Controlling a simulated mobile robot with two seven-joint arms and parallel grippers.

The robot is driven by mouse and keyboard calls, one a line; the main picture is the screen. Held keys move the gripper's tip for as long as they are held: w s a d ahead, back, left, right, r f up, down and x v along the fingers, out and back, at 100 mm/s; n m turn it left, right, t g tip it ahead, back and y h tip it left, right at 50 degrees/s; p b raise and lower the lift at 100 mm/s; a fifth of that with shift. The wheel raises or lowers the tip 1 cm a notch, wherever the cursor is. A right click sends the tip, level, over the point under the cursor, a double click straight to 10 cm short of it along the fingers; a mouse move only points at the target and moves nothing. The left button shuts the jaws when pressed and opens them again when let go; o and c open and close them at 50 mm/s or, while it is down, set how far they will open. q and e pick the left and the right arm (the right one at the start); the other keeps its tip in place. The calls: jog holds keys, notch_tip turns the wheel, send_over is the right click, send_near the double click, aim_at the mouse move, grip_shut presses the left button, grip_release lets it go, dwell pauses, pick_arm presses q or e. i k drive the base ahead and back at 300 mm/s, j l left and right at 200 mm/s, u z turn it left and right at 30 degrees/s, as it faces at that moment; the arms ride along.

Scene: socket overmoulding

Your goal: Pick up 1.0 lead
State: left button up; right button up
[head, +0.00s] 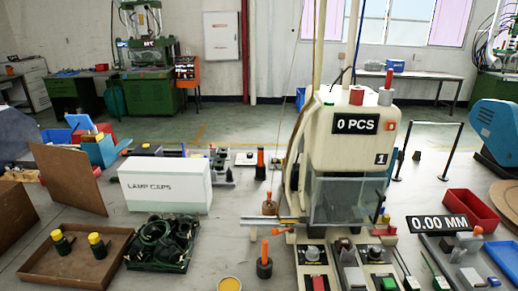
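A black tray (131,266) on the grey work surface at front left holds a tangle of dark green and black coiled leads (165,240). The leads overlap, so single ones are hard to tell apart. Neither of my grippers shows in the head view.
A brown tray (68,273) with two yellow-topped green parts stands left of the black tray. A white LAMP CAPS box (165,186) is behind it. A cream moulding machine (348,137) reading "0 PCS" stands to the right. An orange-handled tool (264,262) stands between.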

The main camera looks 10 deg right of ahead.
aim_at(410, 283)
jog(key=z, duration=1.6)
jog(key=i+l+u, duration=0.1)
jog(key=l+u, duration=0.6)
jog(key=i+l, duration=0.05)
jog(key=l, duration=0.05)
